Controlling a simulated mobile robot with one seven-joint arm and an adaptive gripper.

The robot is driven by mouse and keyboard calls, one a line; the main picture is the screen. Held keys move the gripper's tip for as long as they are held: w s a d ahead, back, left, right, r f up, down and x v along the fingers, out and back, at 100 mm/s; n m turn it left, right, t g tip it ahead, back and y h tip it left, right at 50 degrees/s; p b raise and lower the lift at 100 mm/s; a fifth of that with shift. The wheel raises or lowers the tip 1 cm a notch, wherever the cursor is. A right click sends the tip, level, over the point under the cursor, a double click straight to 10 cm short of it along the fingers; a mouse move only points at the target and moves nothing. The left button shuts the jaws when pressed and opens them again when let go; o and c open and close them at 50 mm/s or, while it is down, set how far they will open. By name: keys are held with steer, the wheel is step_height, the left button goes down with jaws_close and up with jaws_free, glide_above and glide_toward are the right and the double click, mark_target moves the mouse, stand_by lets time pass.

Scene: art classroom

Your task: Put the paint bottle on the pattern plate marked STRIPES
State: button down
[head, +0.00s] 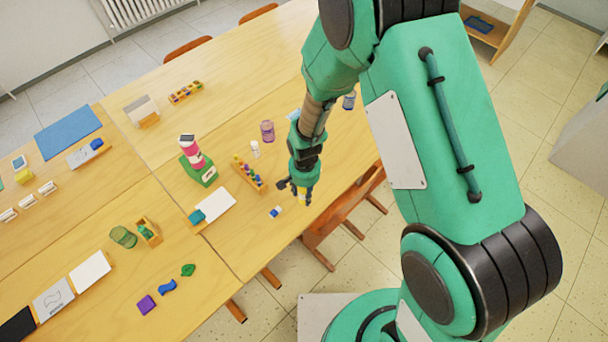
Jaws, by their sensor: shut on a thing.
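My gripper (295,190) is at the front right edge of the table, pointing down, shut on a small yellow and white thing (304,196) that looks like the paint bottle. The fingers hide part of it. Three flat plates lie in a row at the table's lower left: a white one (90,270), a grey one with a wavy mark (53,299) and a black one (17,326). Their lettering is too small to read, so I cannot tell which is marked STRIPES. My gripper is far to the right of them.
A rack of colored bottles (249,174), a green box with a pink bottle (198,170), a white pad (215,205), a green glass (123,237) and a wooden holder (148,231) stand between. Small colored pieces (167,287) lie near the plates. A chair (345,212) stands below my gripper.

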steer(key=w+a+r+m+p, duration=0.1)
steer(key=w+r+m, duration=0.1)
steer(key=w, duration=2)
steer(key=w+r+m+p, duration=0.1)
steer(key=w+r+m, duration=0.1)
steer(key=w, duration=2)
steer(key=shift+w+a+r+m, duration=0.25)
steer(key=shift+a+r+m, duration=0.15)
steer(key=shift+r, duration=0.5)
steer(key=shift+f, duration=0.1)
steer(key=shift+f, duration=3.05)
steer(key=shift+f, duration=0.1)
steer(key=shift+f, duration=1.8)
steer(key=shift+f, duration=0.1)
